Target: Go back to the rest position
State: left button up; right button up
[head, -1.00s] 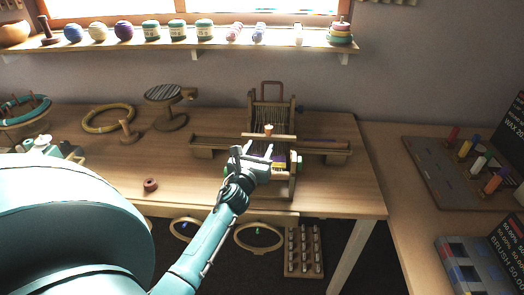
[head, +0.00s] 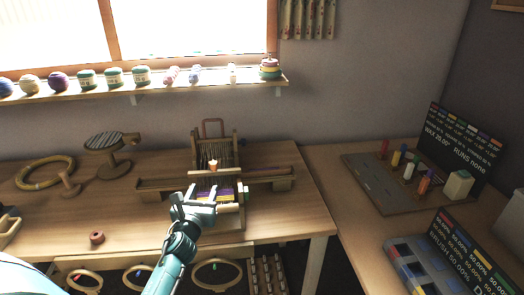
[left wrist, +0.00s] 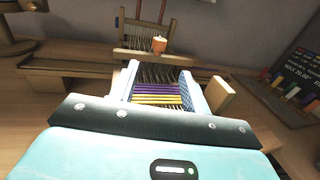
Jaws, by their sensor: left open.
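My left gripper (head: 197,205) is in front of a small wooden loom (head: 203,150) on the table. Its jaws are open, with a finger on each side in the left wrist view (left wrist: 158,90). Between the fingers, beyond them, I see a woven band of yellow and purple stripes (left wrist: 157,98) on the loom. Nothing shows clamped between the fingers. I cannot tell whether the fingers touch the loom. A small wooden peg with an orange top (head: 213,166) stands on the loom's crossbar. My right gripper is out of view.
A long wooden bar (head: 270,174) crosses the loom. A round stand (head: 112,145), a yellow hoop (head: 45,172) and a brown spool (head: 97,238) are on the left of the table. A side table at right holds a grey pegboard (head: 375,185) and dark signs.

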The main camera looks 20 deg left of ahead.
pick_arm(q)
jog(key=s+d+f+n+g+h, duration=0.3)
jog(key=s+d+f+n, duration=0.3)
jog(key=s+d+n, duration=0.6)
jog(key=s+d+f+n+g+h+p, duration=0.1)
jog(key=s+d+f+n+g+h, duration=0.2)
jog(key=s+d+n, duration=1)
notch_tip(320, 180, down, 4)
jog(key=n+h, duration=0.2)
jog(key=n, duration=0.2)
jog(key=shift+s+d+r+n+g+h, duration=0.2)
jog(key=shift+r+n+g+h, duration=0.05)
jog(key=shift+n+g+h, duration=0.05)
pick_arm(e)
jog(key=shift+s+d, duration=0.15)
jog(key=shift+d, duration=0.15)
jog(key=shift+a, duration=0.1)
